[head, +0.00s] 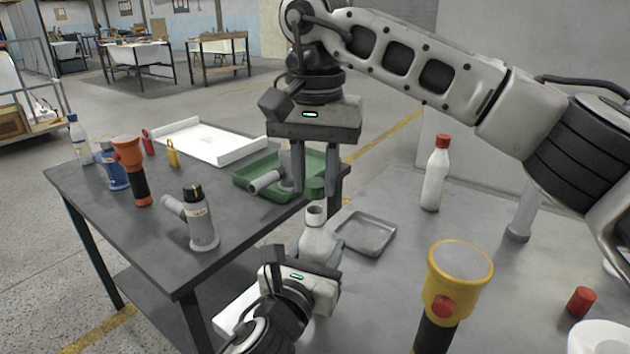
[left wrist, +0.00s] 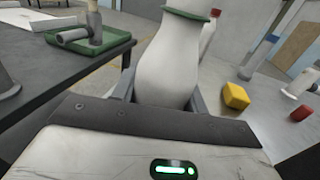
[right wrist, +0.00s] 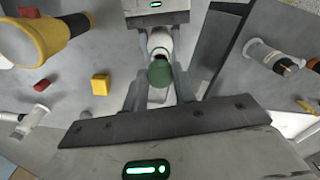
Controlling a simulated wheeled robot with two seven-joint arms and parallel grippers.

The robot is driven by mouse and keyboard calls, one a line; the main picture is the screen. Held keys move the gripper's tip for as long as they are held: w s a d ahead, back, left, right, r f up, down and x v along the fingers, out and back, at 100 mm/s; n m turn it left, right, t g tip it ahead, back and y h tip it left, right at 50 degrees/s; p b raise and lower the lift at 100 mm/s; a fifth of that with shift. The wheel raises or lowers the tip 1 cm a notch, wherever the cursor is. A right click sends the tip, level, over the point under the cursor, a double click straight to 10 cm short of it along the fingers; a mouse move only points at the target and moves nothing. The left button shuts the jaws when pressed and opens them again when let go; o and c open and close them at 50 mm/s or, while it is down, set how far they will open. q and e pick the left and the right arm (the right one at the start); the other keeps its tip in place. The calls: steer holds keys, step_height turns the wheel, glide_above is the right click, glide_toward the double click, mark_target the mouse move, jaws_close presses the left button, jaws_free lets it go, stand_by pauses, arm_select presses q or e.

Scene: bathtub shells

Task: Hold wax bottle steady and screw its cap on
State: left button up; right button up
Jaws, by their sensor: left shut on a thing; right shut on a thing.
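The white wax bottle (head: 318,243) stands upright between the fingers of my left gripper (head: 322,250), which is shut on its body. It fills the middle of the left wrist view (left wrist: 168,70). The green cap (head: 314,188) is between the fingertips of my right gripper (head: 315,184), which points down from above and is shut on it. The cap is just above the bottle's open-looking neck, roughly in line with it. I cannot tell whether they touch. The cap also shows in the right wrist view (right wrist: 160,74), partly covering the bottle (right wrist: 160,40).
A shallow grey tray (head: 368,233) lies close to the right of the bottle. A red-capped white bottle (head: 434,180), a yellow flashlight (head: 455,275) and a red cap (head: 581,302) stand farther right. The dark table (head: 120,225) at left holds a green tray (head: 262,190) and several objects.

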steer(key=shift+f, duration=0.45)
steer(key=shift+f, duration=0.9)
steer(key=shift+f, duration=0.55)
